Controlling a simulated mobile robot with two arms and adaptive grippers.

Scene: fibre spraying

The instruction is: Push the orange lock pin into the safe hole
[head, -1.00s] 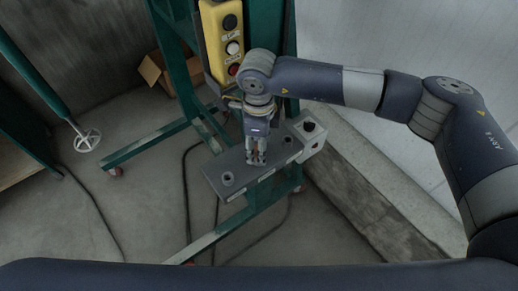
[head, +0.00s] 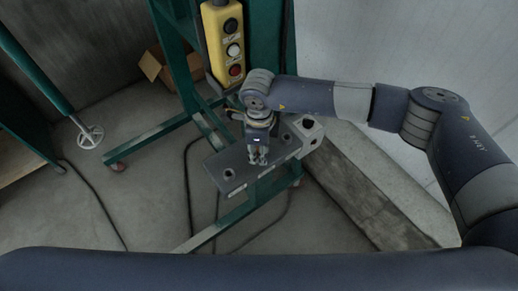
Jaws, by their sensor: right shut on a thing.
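The grey metal plate (head: 224,185) sticks out from the green frame, with a round dark-centred hole (head: 228,174) near its left end. My right gripper (head: 258,161) points down over the middle of the plate, to the right of that hole. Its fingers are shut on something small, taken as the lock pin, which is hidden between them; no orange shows. Whether the fingertips touch the plate is unclear. My left gripper is out of view.
A yellow button box (head: 223,45) hangs on the green frame (head: 165,132) behind the plate. A concrete ledge (head: 355,190) runs at the right. Dark cables lie on the floor.

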